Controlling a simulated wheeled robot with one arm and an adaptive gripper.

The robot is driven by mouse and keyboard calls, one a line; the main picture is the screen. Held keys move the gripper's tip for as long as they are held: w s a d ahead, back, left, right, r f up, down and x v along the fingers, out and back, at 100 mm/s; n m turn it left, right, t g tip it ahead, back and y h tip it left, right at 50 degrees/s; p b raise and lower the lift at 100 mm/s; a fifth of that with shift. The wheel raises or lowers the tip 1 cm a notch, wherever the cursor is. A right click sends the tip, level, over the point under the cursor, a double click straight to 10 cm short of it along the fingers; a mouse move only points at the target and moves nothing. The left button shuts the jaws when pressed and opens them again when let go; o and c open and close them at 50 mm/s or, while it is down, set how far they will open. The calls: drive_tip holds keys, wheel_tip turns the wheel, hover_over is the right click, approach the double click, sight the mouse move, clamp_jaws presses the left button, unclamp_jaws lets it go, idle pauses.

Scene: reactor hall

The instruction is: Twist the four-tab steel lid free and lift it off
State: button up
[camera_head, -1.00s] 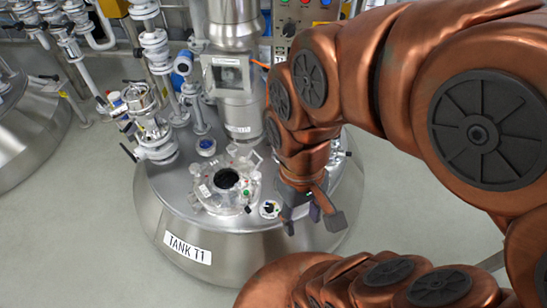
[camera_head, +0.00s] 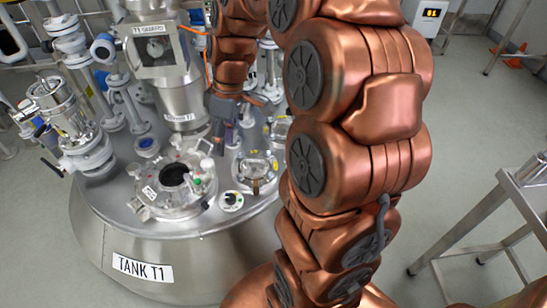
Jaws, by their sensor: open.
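The steel tank marked TANK T1 (camera_head: 95,225) stands at left. On its top is a round, clear-looking fitting (camera_head: 150,207) with several tabs around its rim and a dark centre. To its right is a smaller round steel fitting (camera_head: 256,166) with small parts on its rim, partly beside my arm. I cannot tell for certain which is the four-tab lid. My gripper (camera_head: 230,132) points down, open, with dark grey fingers, above the back of the tank top and behind these fittings. It appears empty and apart from both. My arm hides the tank's right side.
A vertical steel column (camera_head: 160,60) and white valve pipework (camera_head: 88,155) rise behind and left of the fittings. A steel cart (camera_head: 510,185) stands at right, with bare floor between.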

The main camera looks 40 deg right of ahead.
drive_tip(key=w+d+f+n+t+b, duration=0.15)
drive_tip(key=w+d+f+b, duration=0.35)
drive_tip(key=d+f+b, duration=0.55)
drive_tip(key=w+d+f+n+t+b, duration=0.15)
drive_tip(key=w+d+f+b, duration=0.3)
drive_tip(key=d+f, duration=1)
drive_tip(key=shift+n+y, duration=0.4)
drive_tip(key=shift+s+a+b+x, duration=0.15)
drive_tip(key=shift+b+x, duration=0.35)
drive_tip(key=shift+x, duration=1)
drive_tip(key=shift+s+a+b+x, duration=0.15)
drive_tip(key=shift+b+x, duration=0.3)
drive_tip(key=shift+x, duration=1.1)
drive_tip(key=shift+s+a+b+x, duration=0.15)
drive_tip(key=shift+b+x, duration=0.35)
drive_tip(key=shift+x, duration=1)
drive_tip(key=shift+w+r, duration=0.1)
clamp_jaws()
